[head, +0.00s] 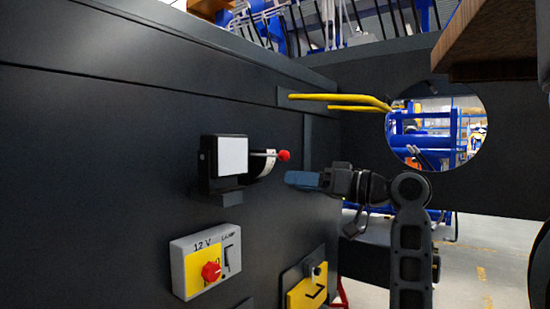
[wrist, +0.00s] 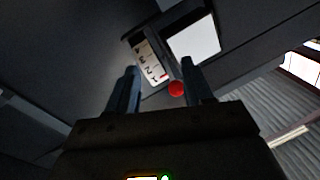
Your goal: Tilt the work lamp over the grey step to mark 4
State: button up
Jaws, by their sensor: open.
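The work lamp (head: 232,157) is a black housing with a white square face on the dark wall. A lever with a red knob (head: 284,155) sticks out to its right, beside a pale curved scale (head: 265,167). The wrist view shows the lamp's white face (wrist: 197,40), the numbered scale (wrist: 150,62) and the red knob (wrist: 176,88). A small red mark lies near the scale's lower end; its exact number is unclear. My gripper (head: 290,180) is open, just right of and below the knob. In the wrist view the knob appears between the fingers (wrist: 158,68), nearer the right one; contact is unclear.
A grey and yellow 12 V lamp switch box (head: 205,262) with a red knob is below the lamp. Yellow rails (head: 340,98) jut out above my gripper. A yellow-and-black fitting (head: 305,290) is lower down. A round opening (head: 437,125) is to the right. No grey step is clearly identifiable.

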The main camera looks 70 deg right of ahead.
aim_at(284, 157)
jog(key=s+r+n, duration=0.2)
jog(key=s+r, duration=0.1)
jog(key=r, duration=0.2)
jog(key=shift+y, duration=0.3)
jog(key=w+p, duration=0.1)
jog(key=w, duration=0.6)
jog(key=shift+w+d+r, duration=0.1)
jog(key=shift+w+d, duration=0.05)
jog(key=shift+w, duration=0.15)
grip_shut()
